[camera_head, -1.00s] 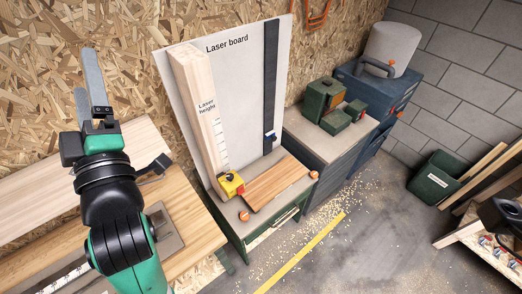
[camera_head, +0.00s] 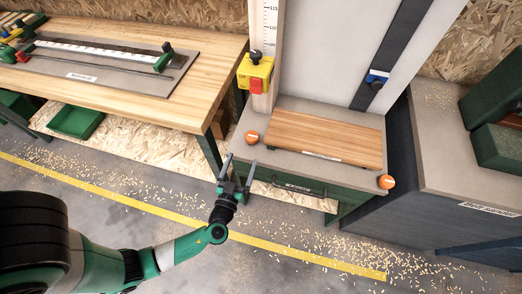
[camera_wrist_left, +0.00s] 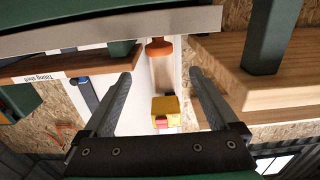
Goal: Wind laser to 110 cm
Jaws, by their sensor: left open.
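The yellow laser (camera_head: 254,76) with a red front and a dark knob on top sits low on the wooden post, beside the white height scale (camera_head: 270,25). The scale's small numbers, 115 near the top of the picture, show above the laser; its exact reading cannot be told. My left gripper (camera_head: 239,162) is open and empty, in front of the bench and below the laser. In the left wrist view the yellow laser (camera_wrist_left: 165,107) shows between the spread fingers (camera_wrist_left: 161,73), farther off and apart from them. My right gripper is not in view.
A green-fronted bench with two orange knobs (camera_head: 251,137) (camera_head: 387,182) carries a wooden shelf board (camera_head: 325,139). A dark strip with a blue slider (camera_head: 377,77) runs up the laser board. A wooden workbench (camera_head: 180,100) stands left, a grey cabinet (camera_head: 455,150) right. The floor in front is open.

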